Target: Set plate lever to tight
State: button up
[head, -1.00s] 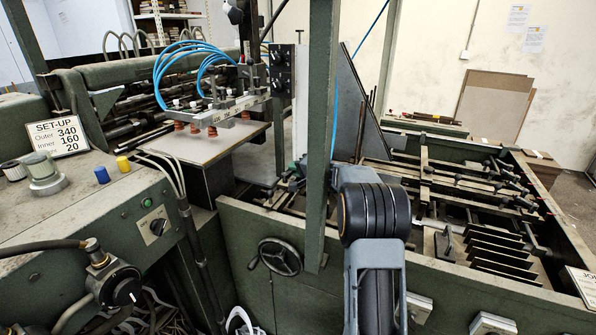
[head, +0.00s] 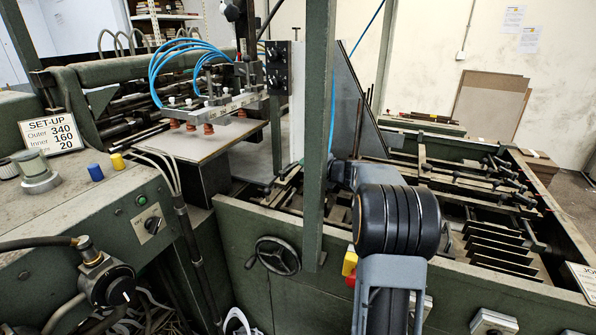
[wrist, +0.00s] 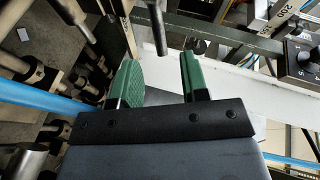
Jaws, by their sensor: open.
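My gripper (wrist: 158,62) shows in the wrist view with its two green-padded fingers apart and nothing held between them. A dark grey rod with a rounded end (wrist: 157,28) shows beyond the gap between the fingertips; I cannot tell whether it is the plate lever. A small dark round knob (wrist: 198,46) lies just past the right finger, against a pale strip. In the head view my arm reaches over the green machine wall (head: 250,222), behind the green post, and my fingers cannot be made out. No part is clearly marked as the plate lever.
A green upright post (head: 317,130) stands left of my arm. A handwheel (head: 277,256) and a yellow-and-red part (head: 350,265) are on the front. The suction bar with blue hoses (head: 212,108) is back left. A numbered black dial (wrist: 298,62) shows at right in the wrist view.

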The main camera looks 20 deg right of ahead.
jog(key=b+v, duration=0.1)
jog(key=v, duration=0.5)
jog(key=shift+s+r, duration=0.15)
jog(key=shift+s, duration=0.2)
jog(key=shift+d, duration=0.1)
